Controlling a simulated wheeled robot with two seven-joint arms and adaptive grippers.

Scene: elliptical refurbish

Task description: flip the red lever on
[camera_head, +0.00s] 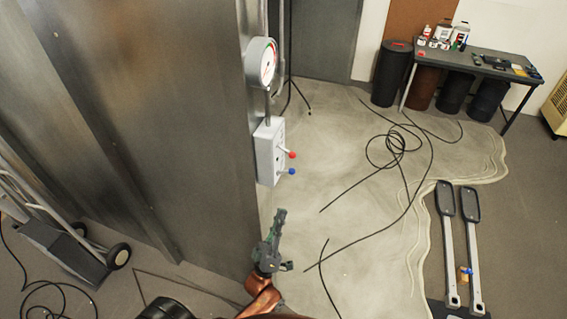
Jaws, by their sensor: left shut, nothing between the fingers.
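A white control box (266,152) is mounted on the edge of the metal wall panel. Two short levers stick out from it to the right: the red-tipped lever (291,155) above and the blue-tipped lever (291,171) below. My left gripper (281,214) is in the lower middle, below the box in the picture and apart from both levers. Its fingers are shut with nothing between them and point up the picture. My right gripper is not in view.
A round gauge (261,63) is above the box. The tall metal panel (160,100) fills the left. A hand cart (70,245) stands at lower left. Black cables (395,150) lie on the floor. A table (470,62) with small items and drums stands at back right.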

